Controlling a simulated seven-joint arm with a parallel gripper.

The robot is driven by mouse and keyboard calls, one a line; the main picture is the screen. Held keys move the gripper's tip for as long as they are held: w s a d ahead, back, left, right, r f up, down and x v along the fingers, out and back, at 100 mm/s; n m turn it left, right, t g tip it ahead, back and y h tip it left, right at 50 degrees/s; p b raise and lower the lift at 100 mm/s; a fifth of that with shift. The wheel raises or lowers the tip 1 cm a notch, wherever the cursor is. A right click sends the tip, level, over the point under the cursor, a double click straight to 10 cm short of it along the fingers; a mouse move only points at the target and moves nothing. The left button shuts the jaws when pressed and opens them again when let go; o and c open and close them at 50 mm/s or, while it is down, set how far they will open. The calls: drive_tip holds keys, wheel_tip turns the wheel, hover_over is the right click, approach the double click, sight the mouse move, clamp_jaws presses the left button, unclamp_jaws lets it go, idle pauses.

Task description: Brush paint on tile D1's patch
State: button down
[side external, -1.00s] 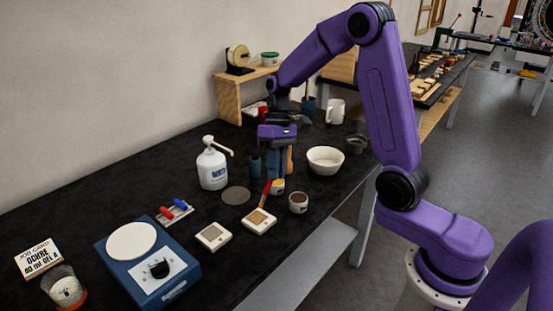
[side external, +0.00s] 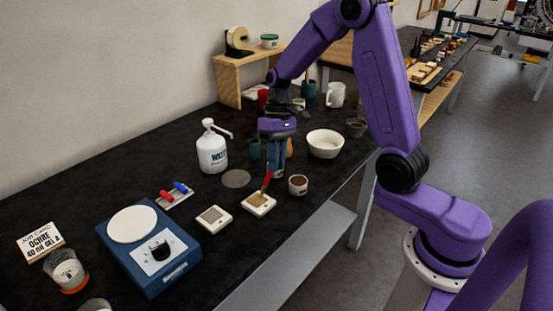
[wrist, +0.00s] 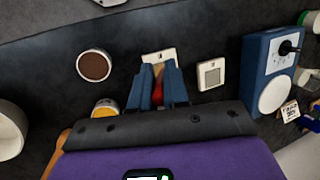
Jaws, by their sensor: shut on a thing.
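My gripper (side external: 274,172) is shut on a brush with a red handle (side external: 267,180), held steeply, its lower end at a pale tile with an ochre-brown patch (side external: 258,204). In the wrist view the red handle (wrist: 170,82) shows between the blue fingers (wrist: 162,72), over that tile (wrist: 158,56). The bristles are mostly hidden, so I cannot tell if they touch the patch. A second pale tile with a grey patch (side external: 214,219) lies to the left; it also shows in the wrist view (wrist: 211,74). I cannot read any tile label.
A cup with brown contents (side external: 298,185) stands just right of the brush. A yellow-marked pot (wrist: 105,106) is close to my fingers. A white bowl (side external: 325,144), pump bottle (side external: 212,151), grey disc (side external: 236,179) and blue scale (side external: 150,253) stand around.

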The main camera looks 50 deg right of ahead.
drive_tip(key=shift+f, duration=0.9)
idle(4.8)
drive_tip(key=shift+r, duration=0.1)
